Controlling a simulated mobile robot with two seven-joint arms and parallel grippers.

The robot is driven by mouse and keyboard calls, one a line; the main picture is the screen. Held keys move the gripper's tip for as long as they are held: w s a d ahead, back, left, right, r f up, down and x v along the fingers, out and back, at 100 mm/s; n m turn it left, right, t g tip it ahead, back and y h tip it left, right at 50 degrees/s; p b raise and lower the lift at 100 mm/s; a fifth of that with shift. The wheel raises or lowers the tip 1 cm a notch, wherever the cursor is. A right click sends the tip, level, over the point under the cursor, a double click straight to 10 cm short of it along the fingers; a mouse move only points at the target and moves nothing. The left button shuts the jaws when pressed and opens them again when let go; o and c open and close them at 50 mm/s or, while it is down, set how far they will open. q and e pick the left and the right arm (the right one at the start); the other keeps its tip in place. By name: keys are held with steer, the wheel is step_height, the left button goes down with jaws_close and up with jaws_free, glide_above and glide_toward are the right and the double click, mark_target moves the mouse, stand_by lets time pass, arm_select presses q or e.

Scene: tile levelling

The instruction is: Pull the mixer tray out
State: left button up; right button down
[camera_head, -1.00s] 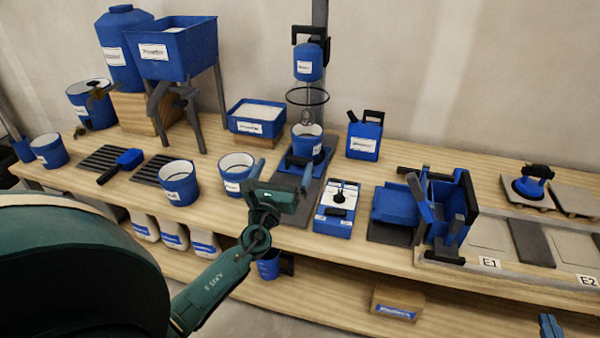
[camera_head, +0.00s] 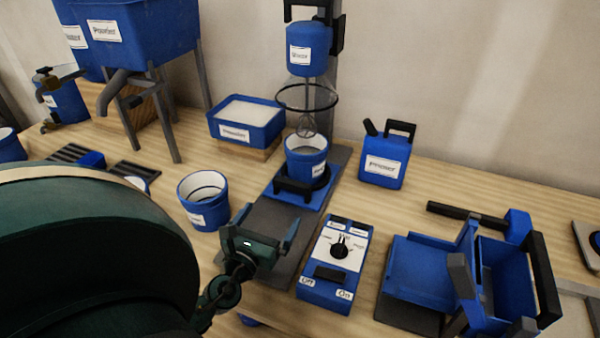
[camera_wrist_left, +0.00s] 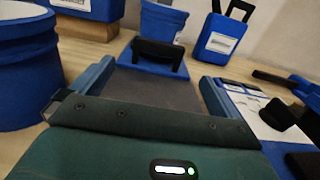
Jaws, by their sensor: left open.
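The blue mixer tray (camera_head: 314,194) sits on a dark grey base plate (camera_head: 268,222) under the mixer (camera_head: 310,48). A blue bucket (camera_head: 305,160) stands on the tray. The tray has a black handle (camera_head: 291,187) on its front, which also shows in the left wrist view (camera_wrist_left: 158,53). My left gripper (camera_head: 262,222) is open and empty, low over the front of the base plate. Its blue fingers point toward the handle, with a gap between. My right gripper is not in view.
A control box (camera_head: 336,262) with a dial and Off and On labels stands right of my left gripper. An empty blue bucket (camera_head: 205,205) stands close on its left. A primer can (camera_head: 385,160) and a white-filled tub (camera_head: 246,122) stand farther back.

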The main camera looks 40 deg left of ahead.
mark_target(290, 186)
arm_select(q)
steer(key=x, duration=1.3)
steer(key=shift+p, duration=0.35)
steer(key=shift+c, duration=0.6)
steer(key=c, duration=1)
steer(key=shift+s, duration=0.15)
